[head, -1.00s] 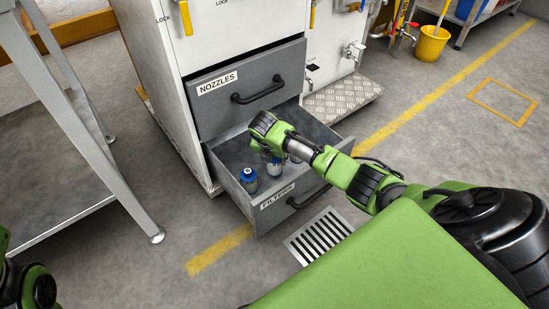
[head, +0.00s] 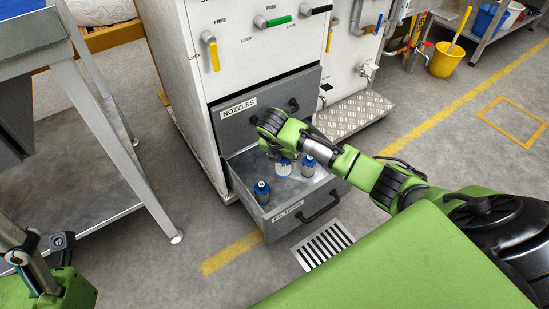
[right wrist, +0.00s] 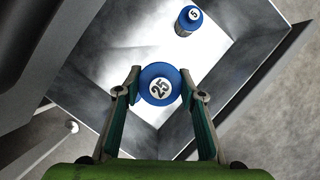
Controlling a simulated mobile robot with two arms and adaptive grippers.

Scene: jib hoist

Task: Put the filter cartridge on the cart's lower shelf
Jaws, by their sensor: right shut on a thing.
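My right gripper (head: 274,145) is over the open FILTERS drawer (head: 297,214). In the right wrist view its fingers are closed on both sides of a blue-topped cartridge (right wrist: 160,84) marked 25. That cartridge (head: 284,169) shows below the gripper in the head view, with a white body. Two other blue-topped cartridges stand in the drawer, one at the front left (head: 262,192) and one to the right (head: 308,166). A cartridge marked 5 (right wrist: 189,18) also shows in the right wrist view. My left gripper (head: 30,250) is at the lower left edge, its jaws unclear.
The NOZZLES drawer (head: 262,108) above is shut. A steel frame with a lower shelf (head: 85,215) stands at left; I cannot tell whether it is the cart. Another rack (head: 478,35) stands at the back right, beside a yellow bucket (head: 446,61). Floor on the right is clear.

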